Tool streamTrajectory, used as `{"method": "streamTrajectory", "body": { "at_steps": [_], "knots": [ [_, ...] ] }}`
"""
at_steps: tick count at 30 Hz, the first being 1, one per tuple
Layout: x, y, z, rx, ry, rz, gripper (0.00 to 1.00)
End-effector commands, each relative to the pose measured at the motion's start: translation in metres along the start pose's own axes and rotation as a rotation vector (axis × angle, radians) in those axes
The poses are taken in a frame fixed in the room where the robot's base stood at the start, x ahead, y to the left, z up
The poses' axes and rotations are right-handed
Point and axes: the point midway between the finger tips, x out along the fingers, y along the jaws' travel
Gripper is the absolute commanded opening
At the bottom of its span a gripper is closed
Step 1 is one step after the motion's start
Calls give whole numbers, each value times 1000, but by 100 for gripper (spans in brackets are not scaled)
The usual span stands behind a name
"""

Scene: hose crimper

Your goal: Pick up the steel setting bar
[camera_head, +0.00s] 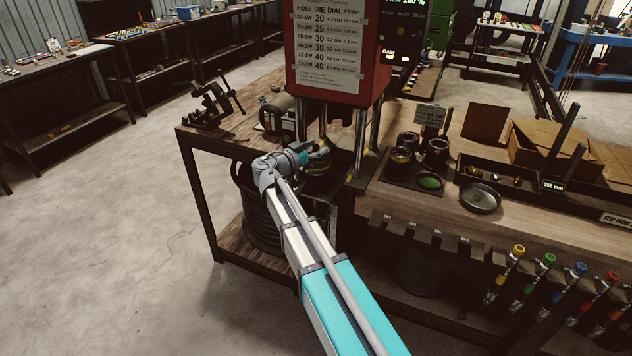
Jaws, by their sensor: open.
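My arm reaches from the bottom centre up to the crimper, and my gripper (322,150) is at the opening under the red crimper head. It is small and partly lost against dark parts there. It is open, and I see nothing held in it. I cannot pick out the steel setting bar for sure in this view; it may be hidden by my wrist or too small to tell. The red crimper (335,92) carries a die chart (330,40) and stands on steel columns just behind my gripper.
A dark tray (400,178) with several round dies lies right of the crimper, beside a shallow metal dish (480,198). A cardboard box (545,150) is further right. A vice-like tool (212,105) stands on the bench's left end. Colour-marked tools (505,275) hang along the front.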

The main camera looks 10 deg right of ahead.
Motion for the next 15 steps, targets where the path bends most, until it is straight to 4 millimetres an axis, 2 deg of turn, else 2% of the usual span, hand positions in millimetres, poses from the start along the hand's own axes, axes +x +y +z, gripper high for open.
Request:
{"method": "streamTrajectory", "body": {
  "at_steps": [9,11,15],
  "knots": [
    [0,0,0,0,0,0,69],
    [0,0,0,0,0,0,60],
    [0,0,0,0,0,0,34]
  ]
}}
